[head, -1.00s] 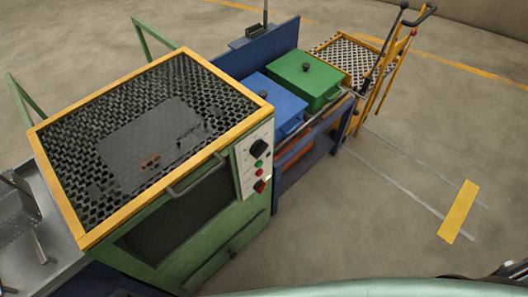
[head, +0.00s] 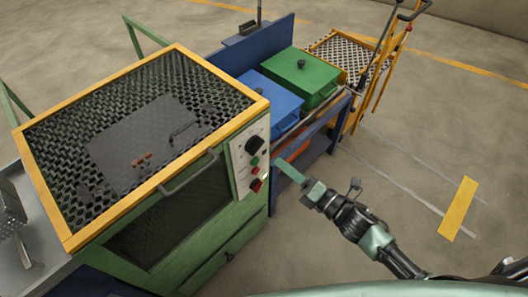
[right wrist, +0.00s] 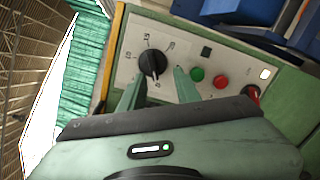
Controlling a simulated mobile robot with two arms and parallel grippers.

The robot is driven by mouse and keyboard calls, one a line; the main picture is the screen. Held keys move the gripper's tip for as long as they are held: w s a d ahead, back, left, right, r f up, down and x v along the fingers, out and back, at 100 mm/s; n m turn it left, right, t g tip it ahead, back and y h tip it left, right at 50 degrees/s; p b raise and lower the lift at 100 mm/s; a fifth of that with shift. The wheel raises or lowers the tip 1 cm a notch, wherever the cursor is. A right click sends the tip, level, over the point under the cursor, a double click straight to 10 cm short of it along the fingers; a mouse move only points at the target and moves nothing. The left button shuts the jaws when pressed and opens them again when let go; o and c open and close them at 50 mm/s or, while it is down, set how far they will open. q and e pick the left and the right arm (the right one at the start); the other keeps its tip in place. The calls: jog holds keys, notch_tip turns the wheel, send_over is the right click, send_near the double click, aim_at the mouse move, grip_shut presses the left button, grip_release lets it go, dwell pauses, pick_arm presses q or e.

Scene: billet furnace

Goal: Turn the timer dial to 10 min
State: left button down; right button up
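The timer dial (head: 255,145) is a round black knob on the white control panel (head: 239,163) at the furnace's front right. In the right wrist view the dial (right wrist: 152,63) stands a little above and between the finger tips, with a white pointer line and marks around it. My right gripper (head: 287,172) is in front of the panel, its fingers apart and empty. In the right wrist view the open gripper (right wrist: 158,85) faces the panel; I cannot tell whether a finger touches it. My left gripper is not in view.
The green furnace (head: 190,215) has a door handle (head: 190,172) left of the panel. Below the dial are a green button (head: 255,161), a red button (head: 252,171) and a red switch (head: 256,185). A bench with blue (head: 270,95) and green (head: 304,75) boxes stands behind. Floor at right is clear.

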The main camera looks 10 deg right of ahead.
aim_at(260, 148)
jog(key=shift+n, duration=0.4)
jog(key=x, duration=0.3)
jog(key=r+p+x, duration=0.1)
jog(key=x, duration=0.2)
jog(key=shift+w+a+r, duration=0.1)
jog(key=shift+a+r, duration=0.1)
jog(key=shift+a, duration=0.25)
jog(key=shift+w+a+f, duration=0.1)
jog(key=shift+w+a, duration=0.3)
jog(key=shift+w, duration=0.1)
grip_shut()
